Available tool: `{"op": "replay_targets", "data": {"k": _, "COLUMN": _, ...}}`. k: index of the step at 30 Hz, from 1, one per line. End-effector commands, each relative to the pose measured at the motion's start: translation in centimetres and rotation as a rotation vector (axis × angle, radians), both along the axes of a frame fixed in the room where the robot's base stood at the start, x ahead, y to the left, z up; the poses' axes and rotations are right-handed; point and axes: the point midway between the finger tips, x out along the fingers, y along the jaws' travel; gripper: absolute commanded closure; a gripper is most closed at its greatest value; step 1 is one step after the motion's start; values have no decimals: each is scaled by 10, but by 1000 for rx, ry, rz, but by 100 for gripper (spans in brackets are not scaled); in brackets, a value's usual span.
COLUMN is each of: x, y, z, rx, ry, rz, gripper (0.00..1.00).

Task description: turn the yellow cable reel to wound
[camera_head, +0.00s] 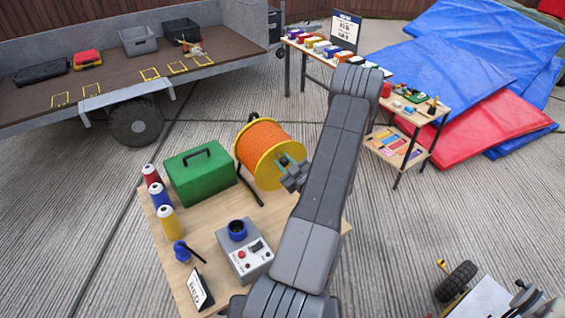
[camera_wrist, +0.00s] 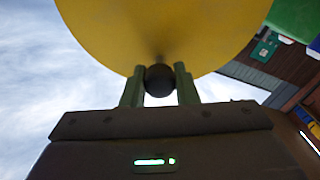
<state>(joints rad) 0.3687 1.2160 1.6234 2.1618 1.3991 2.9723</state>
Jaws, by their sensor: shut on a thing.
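The yellow cable reel (camera_head: 267,152) stands at the back of the wooden table, with orange cable around its drum and a dark stand beside it. My gripper (camera_head: 291,172) reaches the near face of the reel. In the wrist view the reel's yellow disc (camera_wrist: 160,35) fills the top. My gripper's two fingers (camera_wrist: 159,82) are shut on a dark round knob (camera_wrist: 159,81) that sits out from the disc. My arm hides part of the table to the right of the reel.
A green case (camera_head: 198,174) stands left of the reel. Red, blue and yellow bottles (camera_head: 160,196) line the table's left edge. A grey control box (camera_head: 244,252) with a blue cup is in front. A trailer (camera_head: 110,77) and a second table (camera_head: 425,112) stand beyond.

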Motion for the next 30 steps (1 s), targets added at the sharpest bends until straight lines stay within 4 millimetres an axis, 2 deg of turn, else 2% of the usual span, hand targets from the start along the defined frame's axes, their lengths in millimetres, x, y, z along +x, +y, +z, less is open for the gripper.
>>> {"op": "replay_targets", "data": {"k": 15, "x": 1, "y": -2, "z": 0, "rx": 14, "ry": 10, "rz": -1, "gripper": 100}}
{"op": "replay_targets", "data": {"k": 16, "x": 1, "y": -2, "z": 0, "rx": 14, "ry": 10, "rz": -1, "gripper": 67}}
{"op": "replay_targets", "data": {"k": 18, "x": 1, "y": -2, "z": 0, "rx": 14, "ry": 10, "rz": -1, "gripper": 54}}
{"op": "replay_targets", "data": {"k": 30, "x": -4, "y": -6, "z": -1, "rx": 14, "ry": 10, "rz": -3, "gripper": 52}}
